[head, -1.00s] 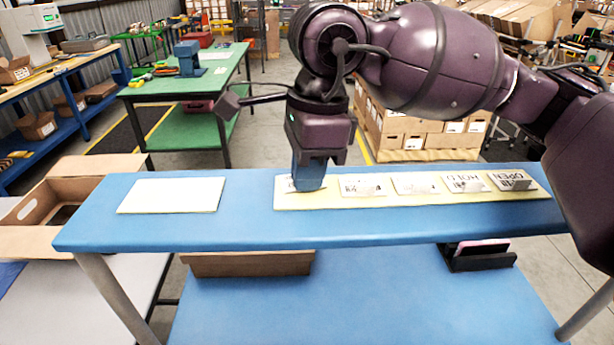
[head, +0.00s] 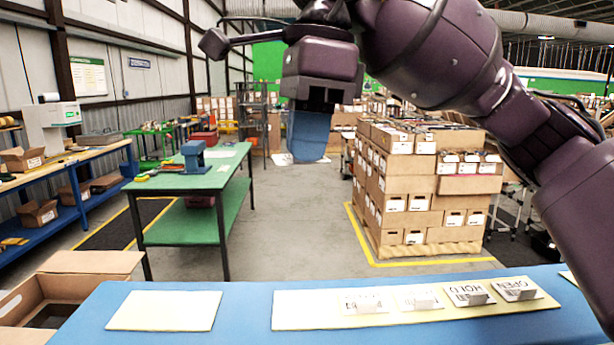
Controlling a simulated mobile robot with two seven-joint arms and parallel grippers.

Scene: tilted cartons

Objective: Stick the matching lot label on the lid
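My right gripper (head: 306,158) is raised above the blue bench, its blue fingers close together. A pale, thin edge shows at the fingertips and looks like a white label (head: 282,158); its print cannot be read. On the cream backing strip (head: 300,322) stand several white labels with raised tabs: one reads OPEN (head: 520,289), one HOLD (head: 471,294), and two (head: 418,299) (head: 364,304) are too small to read. The strip's left end is bare. My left gripper is not in view.
A pale blank sheet (head: 165,310) lies at the left of the blue bench (head: 245,308). An open brown carton (head: 85,265) stands beyond its left end. A green table (head: 190,180) and stacked cartons on a pallet (head: 420,190) stand behind, with free floor between.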

